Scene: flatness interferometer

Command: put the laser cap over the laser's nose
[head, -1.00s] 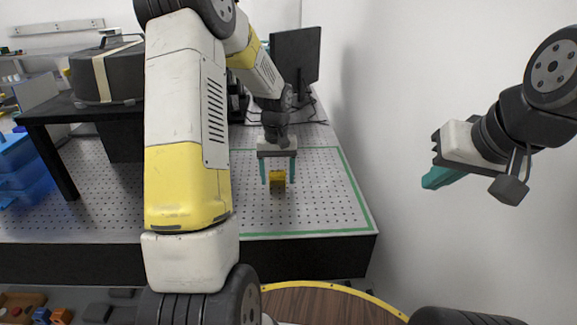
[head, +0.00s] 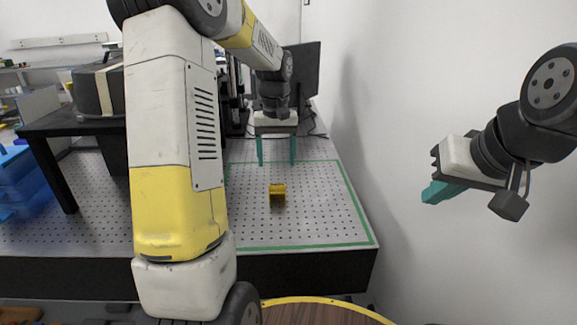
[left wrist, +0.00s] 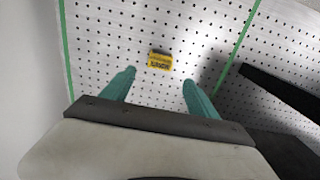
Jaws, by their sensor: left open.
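A small yellow block (head: 278,193) with dark lettering, which looks like the laser cap, lies on the perforated metal table. It also shows in the left wrist view (left wrist: 160,61), just beyond the fingertips. My left gripper (head: 276,164) is open and empty above it, its teal fingers pointing down and apart from the block; they also show in the left wrist view (left wrist: 158,80). My right gripper (head: 438,191) is off to the right by the white wall, away from the table, with its finger opening hidden by the side-on angle. I cannot make out the laser or its nose.
Green tape (head: 355,200) marks an area of the perforated table (head: 315,215) around the block, and its surface there is clear. A black raised stand (head: 75,122) with a dark case is at left. A monitor (head: 302,75) stands at the back.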

